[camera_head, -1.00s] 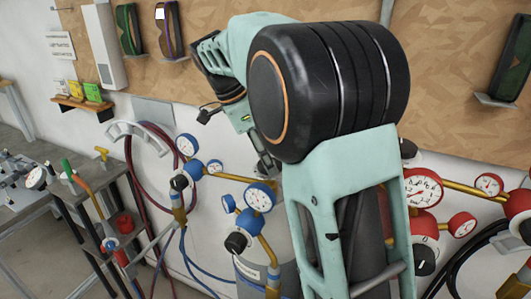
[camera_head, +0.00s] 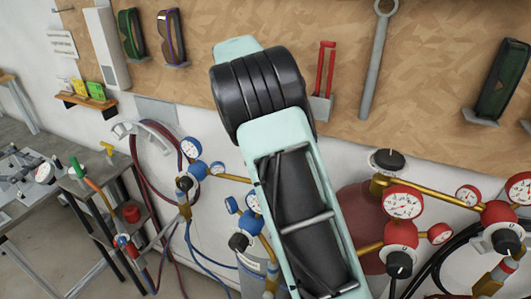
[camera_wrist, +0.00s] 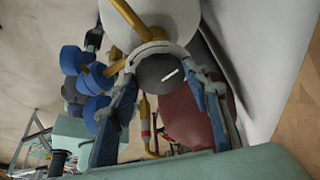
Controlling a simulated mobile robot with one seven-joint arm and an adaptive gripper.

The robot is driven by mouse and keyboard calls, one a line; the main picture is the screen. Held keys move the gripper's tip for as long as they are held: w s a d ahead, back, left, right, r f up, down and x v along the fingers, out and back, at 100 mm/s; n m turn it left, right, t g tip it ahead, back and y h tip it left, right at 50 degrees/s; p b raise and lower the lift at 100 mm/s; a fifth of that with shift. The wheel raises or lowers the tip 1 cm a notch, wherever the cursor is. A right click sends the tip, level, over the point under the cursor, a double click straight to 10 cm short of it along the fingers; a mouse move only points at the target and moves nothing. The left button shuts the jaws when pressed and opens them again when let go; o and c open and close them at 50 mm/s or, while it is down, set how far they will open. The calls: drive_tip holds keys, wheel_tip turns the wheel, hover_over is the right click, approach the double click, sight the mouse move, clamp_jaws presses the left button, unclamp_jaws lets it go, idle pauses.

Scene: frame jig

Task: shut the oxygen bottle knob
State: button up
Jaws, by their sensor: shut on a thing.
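The oxygen bottle knob (camera_wrist: 157,74) is a dark grey disc with a white mark, seen in the wrist view at the bottle's brass valve. My gripper (camera_wrist: 163,62) has one finger on each side of the knob and is shut on it. The pale grey oxygen bottle (camera_wrist: 178,18) lies behind the valve, and a strip of it shows in the head view (camera_head: 250,284). Blue-rimmed gauges (camera_head: 232,204) belong to its regulator. In the head view my arm hides the knob and my gripper.
A red bottle (camera_head: 362,212) with a dark knob (camera_head: 387,161) and red gauges (camera_head: 403,202) stands close on the right. Hoses (camera_head: 150,160) hang on the left wall. A small stand (camera_head: 98,200) and a workbench (camera_head: 35,205) are at left.

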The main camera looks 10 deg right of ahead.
drive_tip(key=shift+w+d+m+g+y+p, duration=0.1)
drive_tip(key=shift+m+g+y+p, duration=0.35)
drive_tip(key=shift+m, duration=1.05)
drive_tip(key=o, duration=1.2)
drive_tip(key=shift+c, duration=0.2)
wheel_tip(320, 180, up, 10)
